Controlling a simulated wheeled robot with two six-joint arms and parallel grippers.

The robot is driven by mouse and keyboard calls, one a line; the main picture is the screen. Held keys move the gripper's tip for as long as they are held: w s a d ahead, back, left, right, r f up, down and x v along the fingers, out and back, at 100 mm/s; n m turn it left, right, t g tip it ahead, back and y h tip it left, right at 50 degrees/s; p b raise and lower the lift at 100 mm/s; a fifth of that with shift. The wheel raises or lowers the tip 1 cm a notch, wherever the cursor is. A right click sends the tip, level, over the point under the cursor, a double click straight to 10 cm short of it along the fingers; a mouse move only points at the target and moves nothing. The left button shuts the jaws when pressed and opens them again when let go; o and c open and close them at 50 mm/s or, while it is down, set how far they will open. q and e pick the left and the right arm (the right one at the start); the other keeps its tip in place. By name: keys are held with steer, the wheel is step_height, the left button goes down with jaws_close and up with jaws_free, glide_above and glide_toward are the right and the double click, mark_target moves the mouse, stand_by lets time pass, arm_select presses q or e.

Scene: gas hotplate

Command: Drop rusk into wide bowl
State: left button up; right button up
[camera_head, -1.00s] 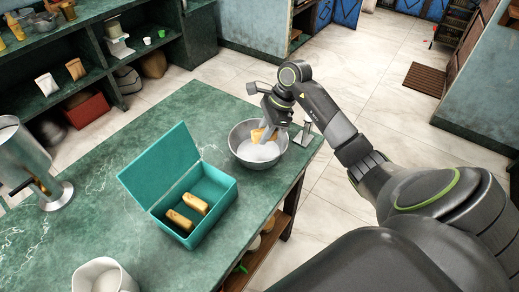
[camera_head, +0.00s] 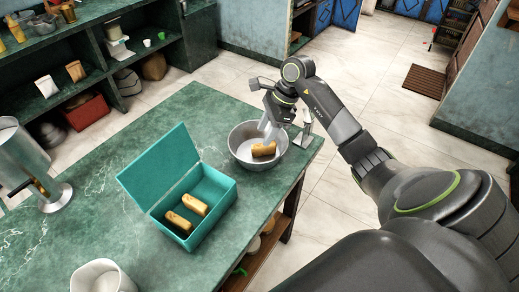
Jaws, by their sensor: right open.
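A golden-brown rusk (camera_head: 263,150) lies inside the wide metal bowl (camera_head: 240,157), which stands near the right edge of the green counter. My right gripper (camera_head: 268,130) is open over the bowl, just above and behind the rusk, and no longer around it. Two more rusks, one nearer (camera_head: 179,222) and one farther (camera_head: 196,204), lie in the open teal box (camera_head: 216,222) left of the bowl. My left gripper is not in view.
A metal canister (camera_head: 25,160) stands at the counter's left, and a white jug (camera_head: 100,277) at the front. The teal lid (camera_head: 160,170) stands up.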

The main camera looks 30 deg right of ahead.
steer(key=b+v, duration=0.2)
steer(key=v, duration=1.3)
steer(key=shift+s+r, duration=0.15)
steer(key=shift+r, duration=0.15)
